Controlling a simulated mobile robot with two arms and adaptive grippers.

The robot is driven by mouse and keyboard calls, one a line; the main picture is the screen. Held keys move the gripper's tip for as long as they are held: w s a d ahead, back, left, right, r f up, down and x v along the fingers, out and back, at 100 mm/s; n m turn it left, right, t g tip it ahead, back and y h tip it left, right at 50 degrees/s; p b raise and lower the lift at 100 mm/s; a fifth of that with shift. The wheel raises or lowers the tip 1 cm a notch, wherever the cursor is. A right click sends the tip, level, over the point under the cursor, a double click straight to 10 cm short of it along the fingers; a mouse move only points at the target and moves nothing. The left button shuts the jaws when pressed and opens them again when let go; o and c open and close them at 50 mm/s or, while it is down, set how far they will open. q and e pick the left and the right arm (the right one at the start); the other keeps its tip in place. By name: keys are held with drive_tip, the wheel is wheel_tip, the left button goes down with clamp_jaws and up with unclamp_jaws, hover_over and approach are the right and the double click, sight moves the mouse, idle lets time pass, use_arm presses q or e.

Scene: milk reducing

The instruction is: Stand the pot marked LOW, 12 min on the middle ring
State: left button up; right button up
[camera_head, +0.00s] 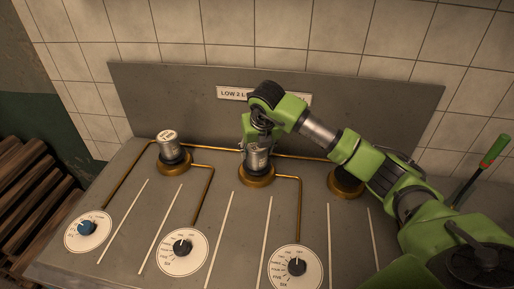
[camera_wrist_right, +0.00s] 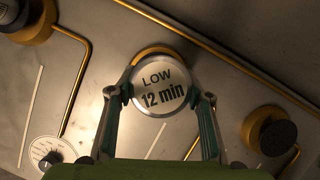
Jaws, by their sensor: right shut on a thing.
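The small metal pot marked LOW, 12 min (camera_wrist_right: 160,86) is between the fingers of my right gripper (camera_wrist_right: 160,97), its lid facing the wrist camera. In the head view the pot (camera_head: 257,160) is upright over the middle brass ring (camera_head: 257,180). Whether its base touches the ring or hangs just above it, I cannot tell. My right gripper (camera_head: 257,143) is shut on the pot from above and behind, with the arm reaching in from the right. The middle ring's edge (camera_wrist_right: 152,50) shows beside the pot in the right wrist view. My left gripper is not in view.
Another lidded pot (camera_head: 168,138) stands on the left ring (camera_head: 174,167). The right ring (camera_head: 346,188) is bare, partly behind my arm.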

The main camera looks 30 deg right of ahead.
drive_tip(key=o, duration=1.3)
drive_tip(key=shift+f, duration=0.1)
drive_tip(key=shift+r, duration=0.35)
drive_tip(key=b+v, duration=0.1)
drive_tip(key=v, duration=1)
drive_tip(key=shift+s+r+b, duration=0.2)
drive_tip(key=shift+r+b, duration=0.1)
drive_tip(key=shift+b, duration=0.05)
